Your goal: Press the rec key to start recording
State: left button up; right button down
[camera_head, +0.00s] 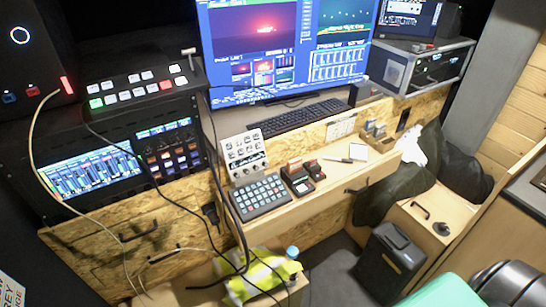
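No key label is readable, so I cannot tell which key is rec. A small switcher panel (138,90) at the upper left has white keys, a green key (96,103) and a red key (166,85). On the wooden desk, a dark keypad (260,196) has several pale teal keys. Right of it stand small black boxes with reddish tops (297,178). Behind the keypad, a grey control panel (243,155) has knobs and buttons. Neither of my grippers shows in the view.
A large monitor (290,45) and black keyboard (300,117) stand behind the desk. A lit rack mixer (90,170) is at left. Cables hang across the desk's left end. A notepad with pen (348,153) lies at right.

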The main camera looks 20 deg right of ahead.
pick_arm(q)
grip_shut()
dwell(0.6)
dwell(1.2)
